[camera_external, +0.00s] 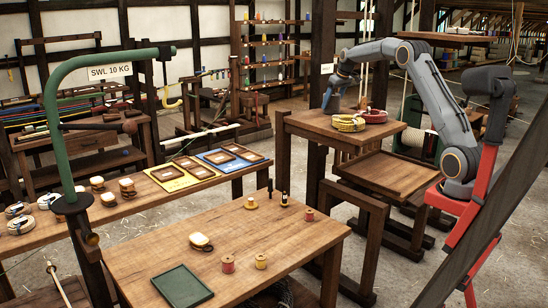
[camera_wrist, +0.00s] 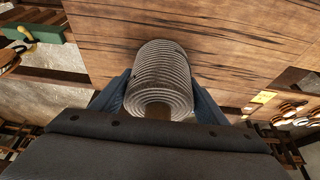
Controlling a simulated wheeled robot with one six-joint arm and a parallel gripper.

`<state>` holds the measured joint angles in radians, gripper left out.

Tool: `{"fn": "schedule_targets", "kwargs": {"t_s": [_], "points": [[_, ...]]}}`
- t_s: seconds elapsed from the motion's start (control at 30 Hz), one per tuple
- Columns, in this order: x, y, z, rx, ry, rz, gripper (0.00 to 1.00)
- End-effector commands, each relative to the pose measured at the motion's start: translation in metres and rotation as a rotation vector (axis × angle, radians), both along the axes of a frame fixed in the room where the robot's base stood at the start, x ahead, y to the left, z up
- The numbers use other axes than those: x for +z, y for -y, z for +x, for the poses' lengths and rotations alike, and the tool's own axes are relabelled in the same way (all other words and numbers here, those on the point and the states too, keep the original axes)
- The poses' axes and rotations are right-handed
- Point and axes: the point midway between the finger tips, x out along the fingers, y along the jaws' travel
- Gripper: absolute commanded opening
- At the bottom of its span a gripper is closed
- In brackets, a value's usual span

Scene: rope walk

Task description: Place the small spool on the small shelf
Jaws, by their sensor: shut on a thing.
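In the wrist view a grey, ribbed spool (camera_wrist: 160,70) sits between the two blue fingers of my gripper (camera_wrist: 160,100), which is shut on it. Its near end shows a brown centre. In the external view my gripper (camera_external: 331,100) hangs at the left end of my arm, above the left edge of a wooden stand (camera_external: 318,124); the held spool cannot be made out there. A low wooden shelf with a raised rim (camera_external: 385,172) stands in front of this stand. I cannot tell for certain which surface is the small shelf.
A yellow rope coil (camera_external: 347,123) and a red coil (camera_external: 374,116) lie on the stand. A dark post (camera_external: 318,80) rises beside my gripper. The front table (camera_external: 210,235) bears small spools and a green tray (camera_external: 182,287). A tall rack (camera_external: 268,62) stands behind.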

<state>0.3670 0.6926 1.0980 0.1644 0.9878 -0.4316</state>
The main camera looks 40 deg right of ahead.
Motion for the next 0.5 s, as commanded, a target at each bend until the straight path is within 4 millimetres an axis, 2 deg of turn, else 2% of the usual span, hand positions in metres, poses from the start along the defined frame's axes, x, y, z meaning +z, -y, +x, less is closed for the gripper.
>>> {"fn": "schedule_targets", "kwargs": {"t_s": [0.1,0.13,0.23,0.5], "points": [[-0.0022,0.0001,0.0002,0.0,0.001,0.0,0.37],[-0.0027,0.0,0.0,0.0,0.0,0.0,0.71],[-0.0023,0.0001,0.0,0.0,0.0,0.0,0.86],[-0.0018,0.0001,0.0,0.0,0.0,0.0,0.86]]}}
